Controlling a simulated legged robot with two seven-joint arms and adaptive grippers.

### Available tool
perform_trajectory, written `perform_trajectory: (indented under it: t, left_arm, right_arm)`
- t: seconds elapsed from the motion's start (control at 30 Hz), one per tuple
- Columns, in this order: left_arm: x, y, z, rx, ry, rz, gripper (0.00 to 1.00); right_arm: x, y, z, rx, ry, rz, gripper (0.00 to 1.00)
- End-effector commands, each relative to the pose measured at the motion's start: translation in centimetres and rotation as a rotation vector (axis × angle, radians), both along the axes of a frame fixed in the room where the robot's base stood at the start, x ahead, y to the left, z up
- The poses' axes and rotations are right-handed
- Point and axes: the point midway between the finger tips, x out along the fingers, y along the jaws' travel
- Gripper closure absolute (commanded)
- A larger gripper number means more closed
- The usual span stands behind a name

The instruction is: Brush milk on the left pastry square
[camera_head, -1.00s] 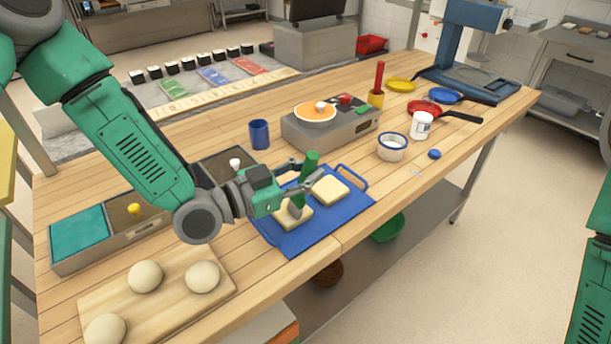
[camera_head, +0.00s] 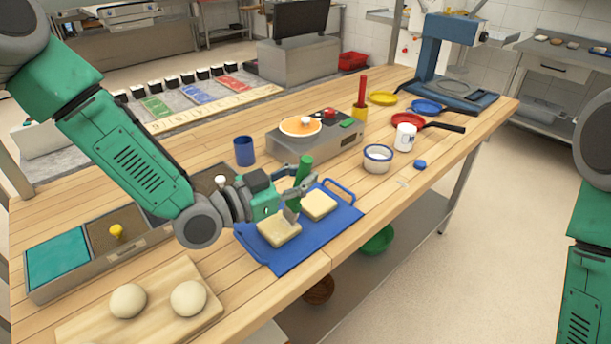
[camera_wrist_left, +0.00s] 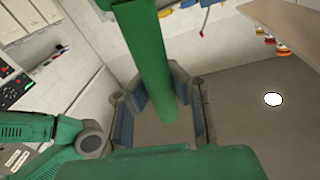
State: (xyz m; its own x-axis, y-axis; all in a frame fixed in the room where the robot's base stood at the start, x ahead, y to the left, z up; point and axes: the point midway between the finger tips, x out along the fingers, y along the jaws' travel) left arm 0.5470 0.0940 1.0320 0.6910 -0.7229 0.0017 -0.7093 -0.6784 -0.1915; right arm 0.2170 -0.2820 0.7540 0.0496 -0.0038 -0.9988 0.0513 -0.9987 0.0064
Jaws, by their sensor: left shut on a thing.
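My left gripper (camera_head: 292,192) is shut on a green-handled brush (camera_head: 303,171). The handle also shows large between the fingers in the left wrist view (camera_wrist_left: 150,62). The brush is tilted, and its pale lower end (camera_head: 290,214) is at the right rear edge of the left pastry square (camera_head: 278,231). I cannot tell if it touches. The right pastry square (camera_head: 319,205) lies beside it. Both squares are pale and sit on a blue tray (camera_head: 294,261) with handles. A white bowl with a blue rim (camera_head: 377,160) stands farther right. My right gripper is not in view.
A white can (camera_head: 405,137) and a blue lid (camera_head: 420,164) are near the bowl. A blue cup (camera_head: 244,151) and a hotplate with a pan (camera_head: 301,126) stand behind the tray. Dough balls lie on a board (camera_head: 90,322) at front left. Bare wood lies right of the tray.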

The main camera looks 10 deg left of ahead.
Motion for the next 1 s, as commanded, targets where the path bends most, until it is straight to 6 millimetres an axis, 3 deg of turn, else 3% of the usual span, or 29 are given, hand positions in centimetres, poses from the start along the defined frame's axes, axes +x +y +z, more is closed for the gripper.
perform_trajectory:
  t: [0.43, 1.0]
  left_arm:
    - [0.2, 0.7, -0.2, 0.003, 0.001, 0.002, 1.00]
    - [-2.0, 2.3, 0.0, 0.002, 0.002, 0.002, 1.00]
  right_arm:
    - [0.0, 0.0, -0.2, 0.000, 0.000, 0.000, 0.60]
    - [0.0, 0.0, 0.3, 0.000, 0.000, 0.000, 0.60]
